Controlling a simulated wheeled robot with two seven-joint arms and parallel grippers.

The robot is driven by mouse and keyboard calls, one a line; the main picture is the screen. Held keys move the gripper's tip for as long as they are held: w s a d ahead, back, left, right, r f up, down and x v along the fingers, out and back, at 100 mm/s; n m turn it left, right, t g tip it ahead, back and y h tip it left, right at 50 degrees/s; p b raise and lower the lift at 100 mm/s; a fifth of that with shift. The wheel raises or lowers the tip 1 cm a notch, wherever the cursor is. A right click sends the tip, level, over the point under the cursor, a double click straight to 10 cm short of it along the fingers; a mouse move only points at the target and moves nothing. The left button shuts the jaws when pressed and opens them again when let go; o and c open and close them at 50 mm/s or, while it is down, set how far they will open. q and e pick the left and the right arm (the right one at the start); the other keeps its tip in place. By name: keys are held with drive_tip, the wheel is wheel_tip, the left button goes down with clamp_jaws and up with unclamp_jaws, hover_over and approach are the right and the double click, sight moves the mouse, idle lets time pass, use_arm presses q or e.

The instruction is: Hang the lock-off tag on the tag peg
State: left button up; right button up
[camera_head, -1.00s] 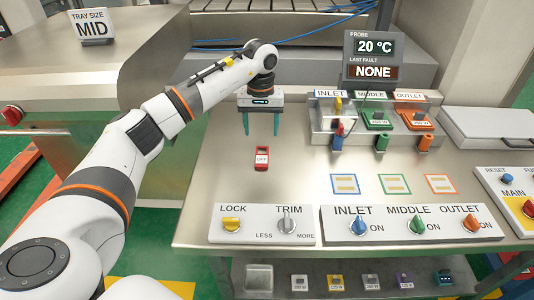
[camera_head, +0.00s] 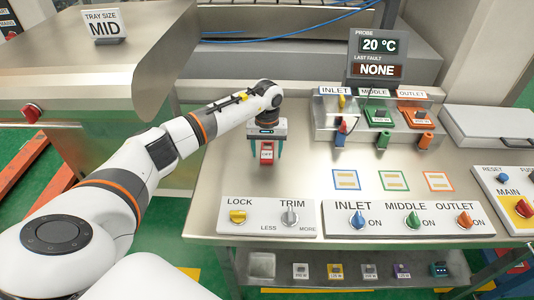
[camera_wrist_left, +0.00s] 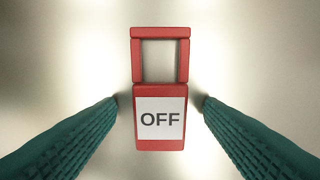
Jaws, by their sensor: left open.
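The red lock-off tag (camera_head: 266,153) lies flat on the steel bench, with a white OFF label and an open rectangular loop at its far end. My left gripper (camera_head: 266,155) is open above the tag. In the left wrist view, the tag (camera_wrist_left: 160,118) sits between the two green fingers (camera_wrist_left: 160,100), one on each side, with small gaps. I cannot make out the tag peg for certain. My right gripper is out of view.
The LOCK and TRIM panel (camera_head: 265,217) stands at the bench front, beside the INLET, MIDDLE and OUTLET knob panel (camera_head: 408,220). A rack of coloured connectors (camera_head: 375,118) stands at the back. The bench between holds three coloured outlined squares.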

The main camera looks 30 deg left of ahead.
sight(267, 154)
use_arm(q)
drive_tip(key=c, duration=1.1)
drive_tip(key=shift+o, duration=0.2)
drive_tip(key=shift+r, duration=0.15)
drive_tip(key=shift+w+r, duration=0.1)
drive_tip(key=shift+r, duration=0.3)
wheel_tip(267, 154, up, 9)
drive_tip(key=b, duration=0.3)
